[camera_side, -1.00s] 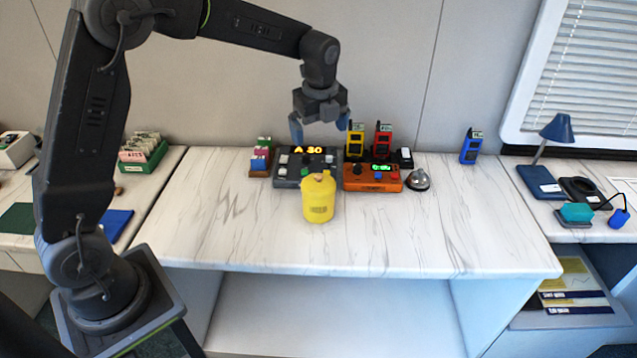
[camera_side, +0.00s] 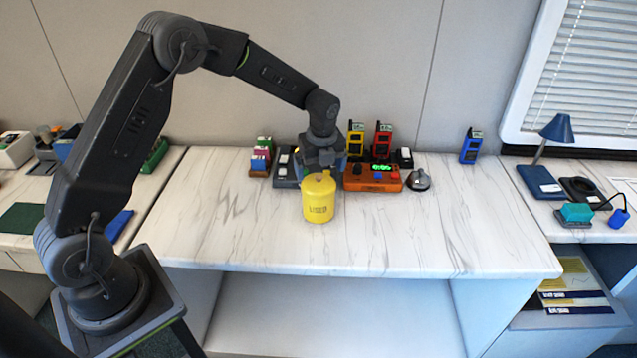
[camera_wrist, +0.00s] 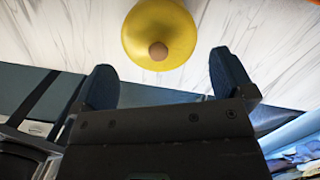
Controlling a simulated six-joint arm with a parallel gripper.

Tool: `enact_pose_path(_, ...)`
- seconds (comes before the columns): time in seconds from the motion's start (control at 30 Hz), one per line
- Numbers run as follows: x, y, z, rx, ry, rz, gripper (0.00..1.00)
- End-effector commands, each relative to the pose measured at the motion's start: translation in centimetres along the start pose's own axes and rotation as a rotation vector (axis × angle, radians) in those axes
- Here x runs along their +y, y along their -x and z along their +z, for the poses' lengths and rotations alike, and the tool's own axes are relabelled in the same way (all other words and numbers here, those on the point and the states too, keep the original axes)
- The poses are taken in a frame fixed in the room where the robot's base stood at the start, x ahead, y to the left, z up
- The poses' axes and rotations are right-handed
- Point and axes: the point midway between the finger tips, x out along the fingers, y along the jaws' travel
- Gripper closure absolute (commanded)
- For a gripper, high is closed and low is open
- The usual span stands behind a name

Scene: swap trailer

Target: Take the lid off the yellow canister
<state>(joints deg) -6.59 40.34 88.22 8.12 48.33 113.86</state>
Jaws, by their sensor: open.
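The yellow canister (camera_side: 318,206) stands upright on the marbled counter with its lid (camera_side: 318,181) on. In the wrist view I look down on the round yellow lid (camera_wrist: 150,25) and its small brown knob (camera_wrist: 158,51). My gripper (camera_side: 322,165) is low, just behind and above the canister in the side view; the exact gap is hard to judge. In the wrist view my gripper (camera_wrist: 163,72) is open, its blue-padded fingers wide apart, with nothing between them. The knob sits just beyond the fingertips, near their midline. The lower fingers are partly hidden in the side view.
Behind the canister are a dark console (camera_side: 286,172), partly hidden by my gripper, and an orange box (camera_side: 371,178). A silver bell (camera_side: 418,181) and yellow and red radios (camera_side: 382,141) stand close by. The counter (camera_side: 440,235) is clear in front and to the right.

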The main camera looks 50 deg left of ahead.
Motion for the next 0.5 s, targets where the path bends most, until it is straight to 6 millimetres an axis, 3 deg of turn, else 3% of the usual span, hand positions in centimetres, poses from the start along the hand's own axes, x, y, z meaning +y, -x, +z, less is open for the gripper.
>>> enact_pose_path(0.2,0.2,-3.0,0.3,0.001,0.000,0.002,0.00)
enact_pose_path(0.5,0.1,-3.4,0.3,0.000,0.001,0.000,0.00)
